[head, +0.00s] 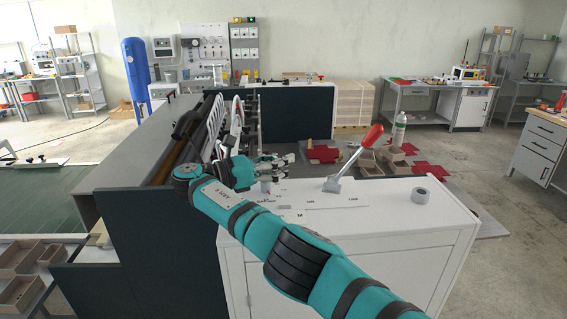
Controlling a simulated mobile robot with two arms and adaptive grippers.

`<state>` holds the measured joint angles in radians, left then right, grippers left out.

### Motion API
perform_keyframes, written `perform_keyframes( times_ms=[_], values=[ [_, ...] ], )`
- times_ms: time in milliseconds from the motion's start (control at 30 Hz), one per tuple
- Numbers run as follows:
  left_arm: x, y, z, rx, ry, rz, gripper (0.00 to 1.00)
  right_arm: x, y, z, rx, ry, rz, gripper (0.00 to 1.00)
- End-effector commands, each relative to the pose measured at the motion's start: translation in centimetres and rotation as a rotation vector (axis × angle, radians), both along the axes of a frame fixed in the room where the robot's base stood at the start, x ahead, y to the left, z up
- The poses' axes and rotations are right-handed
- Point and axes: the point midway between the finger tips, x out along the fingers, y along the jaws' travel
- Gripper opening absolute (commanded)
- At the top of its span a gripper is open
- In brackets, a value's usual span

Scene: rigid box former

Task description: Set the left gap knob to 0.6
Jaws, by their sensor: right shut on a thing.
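My left gripper is not in view.
A lever with a red handle (372,136) rises from the cabinet top, right of the gripper. Red and brown box blanks (323,154) and a white bottle (399,130) are behind. The cabinet top between lever and roll is clear.

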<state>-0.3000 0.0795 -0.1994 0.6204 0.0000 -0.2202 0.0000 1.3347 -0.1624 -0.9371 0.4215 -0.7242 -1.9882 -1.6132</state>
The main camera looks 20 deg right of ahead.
Motion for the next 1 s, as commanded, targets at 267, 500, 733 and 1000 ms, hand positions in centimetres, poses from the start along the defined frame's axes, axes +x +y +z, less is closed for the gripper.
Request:
perform_keyframes(
  times_ms=[267, 500, 733, 1000],
  values=[
    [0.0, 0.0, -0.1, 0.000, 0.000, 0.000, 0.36, -0.1, 0.4, -0.6, 0.009, 0.008, 0.003, 0.23],
    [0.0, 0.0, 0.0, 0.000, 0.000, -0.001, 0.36, 0.0, 0.2, -0.4, 0.007, 0.005, 0.003, 0.54],
    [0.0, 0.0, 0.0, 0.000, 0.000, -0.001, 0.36, 0.0, 0.1, -0.2, 0.004, 0.002, 0.002, 0.61],
    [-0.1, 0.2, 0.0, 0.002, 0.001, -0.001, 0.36, 0.0, 0.1, 1.7, 0.003, -0.003, 0.002, 0.61]
  ],
)
